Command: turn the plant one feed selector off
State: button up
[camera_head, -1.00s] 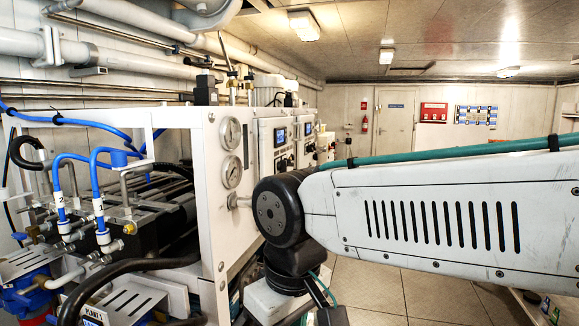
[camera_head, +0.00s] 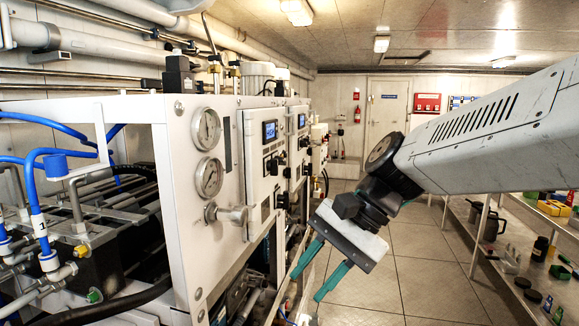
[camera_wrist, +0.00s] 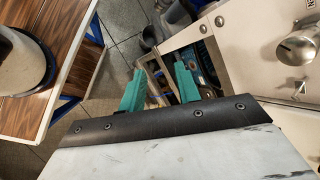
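In the head view, the nearer white plant panel (camera_head: 205,240) carries two round gauges and a metal valve handle (camera_head: 232,215). Beside it, a white control box (camera_head: 257,185) has a small lit display and dark knobs (camera_head: 271,165). I cannot tell which control is the plant one feed selector; no label is readable. My gripper (camera_head: 308,284) is open and empty, with its two teal fingers apart, in front of and right of the panel. In the wrist view the open fingers (camera_wrist: 158,78) point toward the cabinet's lower area, and a metal round fitting (camera_wrist: 298,48) shows at right.
A shelf (camera_head: 500,260) with bottles and tools stands at the right. The tiled aisle (camera_head: 425,270) between it and the panels is clear. Blue hoses and pipes (camera_head: 50,200) crowd the left. A wood-topped table (camera_wrist: 45,70) shows in the wrist view.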

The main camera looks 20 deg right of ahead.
jog(key=w+d+r+m+t+y, duration=0.1)
jog(key=w+r+m+t+y, duration=0.1)
jog(key=w+m, duration=0.3)
jog(key=w+d+r+m+t+y, duration=0.1)
jog(key=w+r+m+y, duration=0.15)
jog(key=w, duration=0.35)
jog(key=m+t+y, duration=0.3)
jog(key=m+t, duration=0.4)
jog(key=m, duration=0.1)
send_near(273, 167)
jog(key=x, duration=0.8)
jog(key=shift+w+r, duration=0.2)
jog(key=shift+w, duration=0.1)
jog(key=shift+d+h, duration=0.1)
jog(key=shift+h, duration=0.15)
jog(key=c, duration=0.7)
